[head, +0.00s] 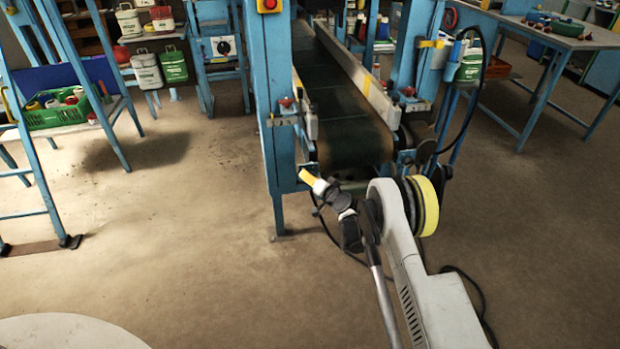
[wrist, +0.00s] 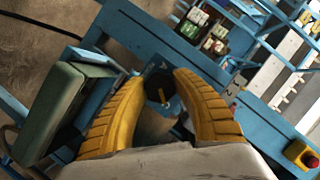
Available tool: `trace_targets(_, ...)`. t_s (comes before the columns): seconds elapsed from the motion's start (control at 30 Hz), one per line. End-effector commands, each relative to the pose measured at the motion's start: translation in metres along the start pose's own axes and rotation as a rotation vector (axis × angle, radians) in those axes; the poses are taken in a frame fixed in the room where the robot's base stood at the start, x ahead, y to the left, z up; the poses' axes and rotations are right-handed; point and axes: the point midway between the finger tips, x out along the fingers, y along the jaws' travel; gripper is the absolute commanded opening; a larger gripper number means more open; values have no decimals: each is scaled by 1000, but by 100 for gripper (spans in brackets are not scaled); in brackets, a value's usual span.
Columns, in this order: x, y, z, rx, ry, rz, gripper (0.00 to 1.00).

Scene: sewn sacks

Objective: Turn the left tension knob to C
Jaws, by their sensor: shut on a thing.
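In the wrist view a small dark knob (wrist: 157,88) with a yellow pointer mark sits between the yellow ribbed fingers of my gripper (wrist: 160,84). The fingertips are closed against its two sides. The knob is on the blue frame of the conveyor. In the head view my gripper (head: 308,177) is at the blue left post (head: 277,150), near the conveyor's front end. The knob is hidden there.
The conveyor belt (head: 345,125) runs away from me between blue posts. A red knob (head: 287,102) is on the left post and another (head: 408,91) on the right. A black cable (head: 345,258) lies below my arm. Open floor (head: 160,230) spreads to the left.

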Motion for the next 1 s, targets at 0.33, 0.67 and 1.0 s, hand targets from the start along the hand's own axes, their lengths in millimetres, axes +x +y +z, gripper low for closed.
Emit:
trace_targets(0.33, 0, 0, 0, 63, 1, -26, 4)
trace_targets(0.67, 0, 0, 0, 64, 0, -27, 4)
trace_targets(1.0, 0, 0, 0, 64, 0, -26, 56)
